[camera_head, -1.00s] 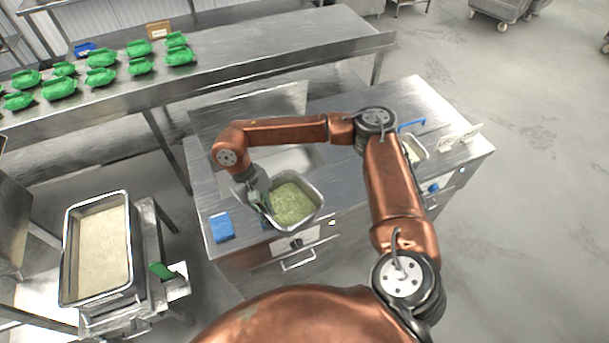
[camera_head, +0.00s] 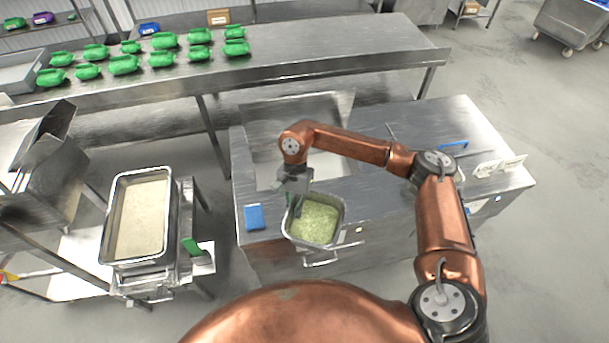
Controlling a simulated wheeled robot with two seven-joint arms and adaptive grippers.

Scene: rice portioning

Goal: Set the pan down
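The pan, a square metal pan (camera_head: 341,212) with pale green contents, is at the front edge of the metal counter (camera_head: 490,125). My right gripper (camera_head: 296,207) is at the pan's left rim and appears closed on it. The gripper's fingers are partly hidden by its own body and the rim. I cannot tell whether the pan's base touches the counter; part of it seems to extend past the front edge. My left gripper is not in view.
A blue block (camera_head: 254,217) lies on the counter just left of the pan. A sink (camera_head: 270,165) is behind it. A large tray of pale grain (camera_head: 115,215) stands on a cart at left. Green packages (camera_head: 124,65) line the back table.

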